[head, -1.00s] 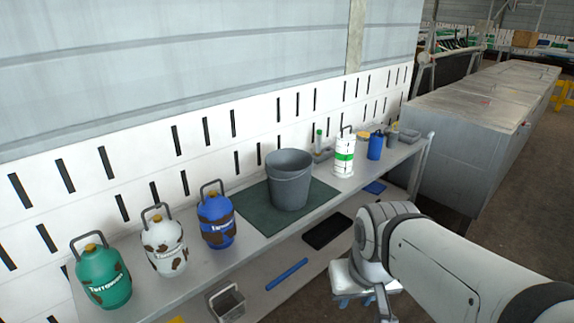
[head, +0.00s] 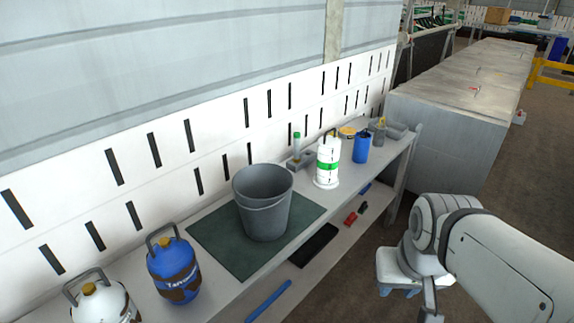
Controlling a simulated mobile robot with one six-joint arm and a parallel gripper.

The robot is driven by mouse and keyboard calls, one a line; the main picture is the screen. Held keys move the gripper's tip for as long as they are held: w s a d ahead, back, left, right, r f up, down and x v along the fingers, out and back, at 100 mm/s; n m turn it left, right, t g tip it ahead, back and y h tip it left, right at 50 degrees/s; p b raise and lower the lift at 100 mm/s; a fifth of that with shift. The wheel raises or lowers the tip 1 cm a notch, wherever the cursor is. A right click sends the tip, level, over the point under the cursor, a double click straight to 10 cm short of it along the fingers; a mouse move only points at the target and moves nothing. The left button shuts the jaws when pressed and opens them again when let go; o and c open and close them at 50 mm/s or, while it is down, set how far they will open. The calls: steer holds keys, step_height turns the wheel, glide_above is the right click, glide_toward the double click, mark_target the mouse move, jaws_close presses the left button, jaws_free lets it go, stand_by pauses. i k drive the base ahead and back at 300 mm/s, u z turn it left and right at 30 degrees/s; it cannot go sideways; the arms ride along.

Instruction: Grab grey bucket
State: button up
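The grey bucket (head: 264,205) stands upright on a dark green mat (head: 215,236) on the long bench, in the middle of the head view. Its open top faces up. My gripper (head: 408,290) hangs at the lower right, in front of the bench and well apart from the bucket. Only part of the gripper shows, and its fingers are too small and turned away to tell whether they are open or shut.
A blue gas cylinder (head: 174,268) and a white, rust-patched one (head: 103,304) stand left of the bucket. A white and green cylinder (head: 327,163) and a blue container (head: 361,147) stand to its right. Large grey cabinets (head: 450,115) are beyond.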

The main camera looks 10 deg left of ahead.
mark_target(263, 191)
steer(key=u, duration=0.2)
steer(key=i, duration=0.75)
steer(key=u, duration=0.5)
steer(key=i, duration=0.55)
